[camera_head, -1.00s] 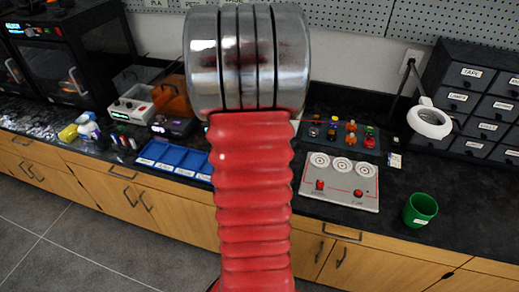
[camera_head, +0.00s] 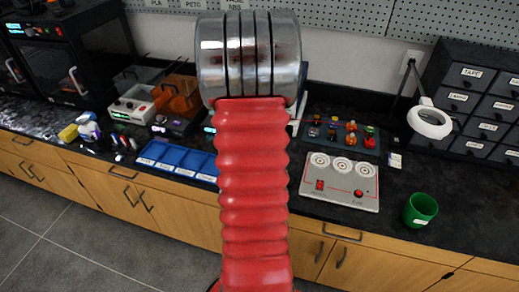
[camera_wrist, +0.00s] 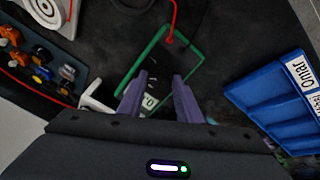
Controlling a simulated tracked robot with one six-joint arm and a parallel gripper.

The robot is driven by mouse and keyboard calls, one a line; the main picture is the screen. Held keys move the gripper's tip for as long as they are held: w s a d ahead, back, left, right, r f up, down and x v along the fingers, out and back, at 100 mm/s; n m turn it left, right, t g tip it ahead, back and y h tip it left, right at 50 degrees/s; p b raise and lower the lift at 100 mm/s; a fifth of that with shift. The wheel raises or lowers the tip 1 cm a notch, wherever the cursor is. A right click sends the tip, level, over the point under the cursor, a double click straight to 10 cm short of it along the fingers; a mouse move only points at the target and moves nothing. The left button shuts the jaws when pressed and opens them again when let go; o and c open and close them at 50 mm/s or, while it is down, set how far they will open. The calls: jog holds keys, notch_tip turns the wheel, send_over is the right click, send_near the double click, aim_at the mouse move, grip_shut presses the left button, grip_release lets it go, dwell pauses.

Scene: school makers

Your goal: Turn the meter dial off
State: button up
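The meter (camera_wrist: 150,60) shows in the wrist view as a dark face in a green frame, with a red lead at its far end. My gripper (camera_wrist: 159,82) has two purple fingers, apart and pointing over the near part of the meter. A small pale mark shows between them; the dial itself cannot be made out clearly, and I cannot tell its setting. Nothing is seen held. In the head view my red arm hides the meter and the gripper.
A blue labelled tray (camera_wrist: 258,92) lies right of the meter in the wrist view. A rack of coloured parts (camera_head: 341,132) and a grey panel with round dials (camera_head: 339,182) stand right of my arm. A green cup (camera_head: 420,209) is near the counter's front edge.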

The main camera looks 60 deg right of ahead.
jog(key=c, duration=0.6)
jog(key=shift+n, duration=0.5)
jog(key=n, duration=0.5)
jog(key=shift+w+a+n, duration=0.1)
jog(key=shift+n, duration=0.2)
jog(key=n, duration=0.5)
jog(key=shift+a+f, duration=0.1)
jog(key=shift+n, duration=0.3)
jog(key=o, duration=1)
jog(key=shift+o, duration=0.2)
